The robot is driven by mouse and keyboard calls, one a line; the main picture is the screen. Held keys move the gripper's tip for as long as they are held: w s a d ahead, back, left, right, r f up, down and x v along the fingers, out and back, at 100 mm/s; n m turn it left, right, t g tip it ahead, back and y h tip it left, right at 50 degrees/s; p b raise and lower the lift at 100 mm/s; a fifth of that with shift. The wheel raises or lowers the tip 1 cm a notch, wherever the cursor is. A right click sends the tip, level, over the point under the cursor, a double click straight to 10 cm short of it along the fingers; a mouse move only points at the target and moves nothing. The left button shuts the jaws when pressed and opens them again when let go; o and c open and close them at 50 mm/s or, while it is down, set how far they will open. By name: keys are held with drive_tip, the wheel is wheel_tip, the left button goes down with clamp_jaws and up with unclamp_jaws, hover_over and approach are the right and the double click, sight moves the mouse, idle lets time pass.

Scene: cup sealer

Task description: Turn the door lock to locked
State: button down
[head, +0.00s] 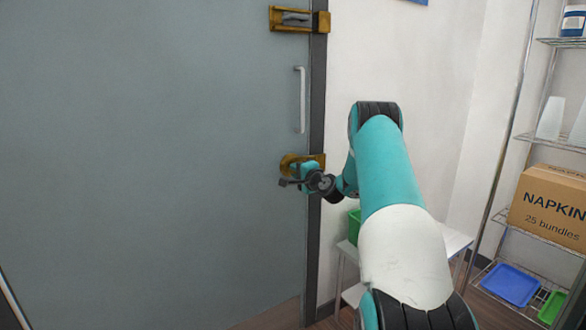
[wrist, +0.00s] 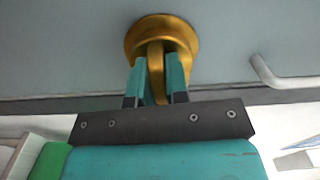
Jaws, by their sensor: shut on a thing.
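The door (head: 150,150) is a large grey panel that looks closed against its dark frame. The brass door lock (head: 288,161) sits near its right edge, partly hidden by my gripper in the head view. In the wrist view the lock's round brass base (wrist: 137,38) is flat on the door. Its turn piece (wrist: 156,72) runs up and down in that picture, between my two teal fingers. My gripper (wrist: 157,80) is shut on this turn piece, and it also shows at the lock in the head view (head: 304,174).
A pale door handle (head: 300,100) is above the lock, with a brass latch (head: 291,19) higher up. Right of the door are a green bin (head: 354,228) on a white table (head: 450,243) and a wire shelf with a napkin box (head: 550,208).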

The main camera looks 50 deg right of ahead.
drive_tip(key=shift+d+m, duration=0.1)
drive_tip(key=shift+m, duration=0.5)
drive_tip(key=c, duration=1.1)
unclamp_jaws()
drive_tip(key=b+v, duration=0.4)
drive_tip(key=v, duration=1.3)
drive_tip(key=shift+s+b, duration=0.2)
drive_tip(key=shift+b, duration=0.2)
